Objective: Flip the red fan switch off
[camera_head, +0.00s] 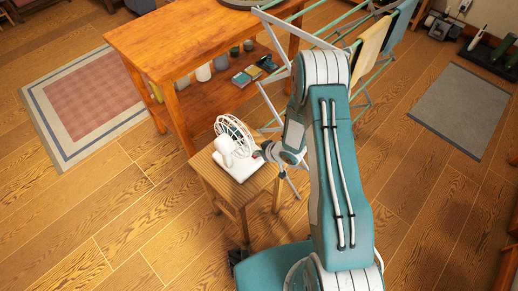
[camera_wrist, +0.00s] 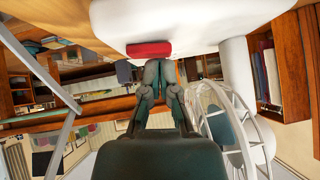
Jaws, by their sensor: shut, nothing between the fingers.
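A small white fan (camera_head: 224,152) with a round wire cage stands on a wooden stool (camera_head: 230,181) in the head view. In the wrist view, which looks upside down, the fan's white base (camera_wrist: 205,18) fills the top and its cage (camera_wrist: 232,125) is at the right. The red switch (camera_wrist: 148,49) sits on the edge of the base. My gripper (camera_wrist: 160,66) is shut and empty, its fingertips right at the switch's lower right; I cannot tell whether they touch it. In the head view my gripper (camera_head: 262,152) is at the right side of the fan's base.
A wooden table (camera_head: 180,40) with a lower shelf of jars and boxes stands behind the stool. A drying rack (camera_head: 335,40) with cloths is behind my arm. A pink rug (camera_head: 95,92) lies left and a grey mat (camera_head: 460,108) right. The floor at lower left is clear.

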